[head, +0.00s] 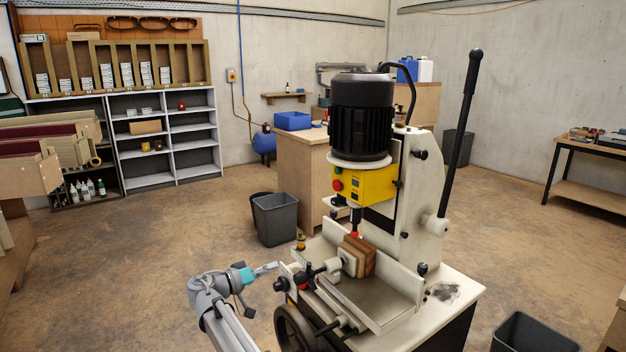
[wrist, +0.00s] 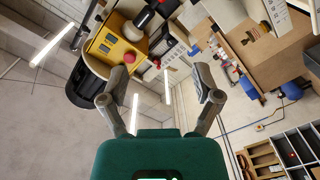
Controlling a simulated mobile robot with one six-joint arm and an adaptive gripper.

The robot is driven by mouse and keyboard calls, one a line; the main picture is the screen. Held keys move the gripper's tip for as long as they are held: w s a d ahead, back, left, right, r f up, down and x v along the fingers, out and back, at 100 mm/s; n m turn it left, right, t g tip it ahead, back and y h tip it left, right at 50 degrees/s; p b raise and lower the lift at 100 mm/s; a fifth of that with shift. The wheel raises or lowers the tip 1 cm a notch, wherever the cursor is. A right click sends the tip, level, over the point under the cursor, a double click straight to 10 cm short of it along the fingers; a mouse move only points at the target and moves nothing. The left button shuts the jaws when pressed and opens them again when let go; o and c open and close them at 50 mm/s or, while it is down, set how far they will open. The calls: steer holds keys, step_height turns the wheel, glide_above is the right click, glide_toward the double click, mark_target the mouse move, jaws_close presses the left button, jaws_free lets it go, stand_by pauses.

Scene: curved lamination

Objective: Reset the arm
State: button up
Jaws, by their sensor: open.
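My gripper (head: 266,268) is at the lower middle of the head view, at the end of my grey arm. It is just left of the front of the drilling machine (head: 362,182), apart from the vise handle as far as I can tell. In the wrist view my gripper (wrist: 160,80) has its two fingers spread wide with nothing between them. The wrist view is tilted, with the machine's yellow control box (wrist: 118,48) at the upper left beyond the fingers.
A laminated wood block (head: 358,256) is in the machine's vise. A handwheel (head: 295,330) sits low near my arm. A grey bin (head: 275,218) stands behind, and another (head: 535,335) at lower right. Shelves (head: 150,150) line the back wall. The floor (head: 130,260) at left is clear.

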steer(key=s+d+f+g+y, duration=0.2)
steer(key=d+f, duration=0.2)
steer(key=d, duration=0.3)
steer(key=s+d+f+n+g+y, duration=0.1)
steer(key=s+d+f+g+y, duration=0.1)
steer(key=d+f, duration=0.35)
steer(key=s+d+f+g+y, duration=0.1)
steer(key=s+d+f+g, duration=0.15)
steer(key=d, duration=0.55)
steer(key=s+d+f+g+y, duration=0.3)
steer(key=s+d+f+y, duration=0.3)
steer(key=s+d+y, duration=0.55)
steer(key=s+a+f+h+b, duration=0.1)
steer(key=s+f+b, duration=0.1)
steer(key=f+b, duration=0.6)
steer(key=s+a+f+h+b, duration=0.1)
steer(key=s+a+f+b, duration=0.1)
steer(key=f+b, duration=0.6)
step_height(320, 180, up, 38)
steer(key=p, duration=3.8)
steer(key=shift+w+n+g, duration=0.15)
steer(key=shift+n+g, duration=0.2)
steer(key=shift+n, duration=0.05)
steer(key=shift+d+f, duration=0.1)
steer(key=shift+c, duration=0.2)
